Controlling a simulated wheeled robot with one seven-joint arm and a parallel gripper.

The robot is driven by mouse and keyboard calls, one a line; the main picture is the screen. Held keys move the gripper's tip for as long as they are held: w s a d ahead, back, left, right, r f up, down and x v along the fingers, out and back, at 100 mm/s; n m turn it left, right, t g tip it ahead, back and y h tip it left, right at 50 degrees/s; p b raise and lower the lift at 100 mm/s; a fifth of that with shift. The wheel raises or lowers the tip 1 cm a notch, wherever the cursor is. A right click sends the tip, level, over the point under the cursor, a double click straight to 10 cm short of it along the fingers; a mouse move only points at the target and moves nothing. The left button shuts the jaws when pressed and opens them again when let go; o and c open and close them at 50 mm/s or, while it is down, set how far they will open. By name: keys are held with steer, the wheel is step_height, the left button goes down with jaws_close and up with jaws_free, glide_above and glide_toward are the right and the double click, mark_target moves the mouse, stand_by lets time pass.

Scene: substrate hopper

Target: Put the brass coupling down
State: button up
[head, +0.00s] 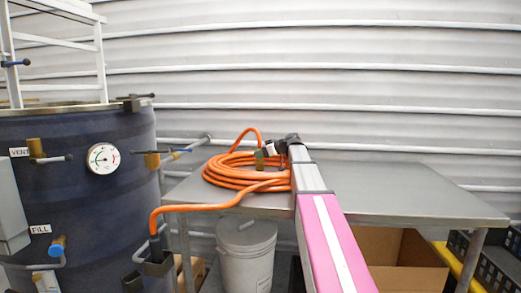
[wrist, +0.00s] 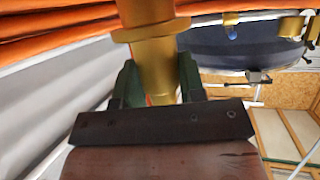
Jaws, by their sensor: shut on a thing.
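My gripper (head: 267,151) is at the far end of my arm, over the grey table beside the coiled orange hose. In the wrist view its green fingers (wrist: 158,82) are shut on the brass coupling (wrist: 150,50), one on each side. The coupling is a gold cylinder with a wider collar, and it runs out of the top of that view.
The orange hose (head: 232,182) lies coiled on the table (head: 400,190) and runs left to a holder on the dark blue tank (head: 80,220). The table's right side is clear. A white bucket (head: 246,265) and a cardboard box (head: 405,262) stand underneath.

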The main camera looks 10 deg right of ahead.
steer(key=shift+f, duration=0.45)
steer(key=shift+f, duration=0.5)
stand_by(0.3)
steer(key=o, duration=1.1)
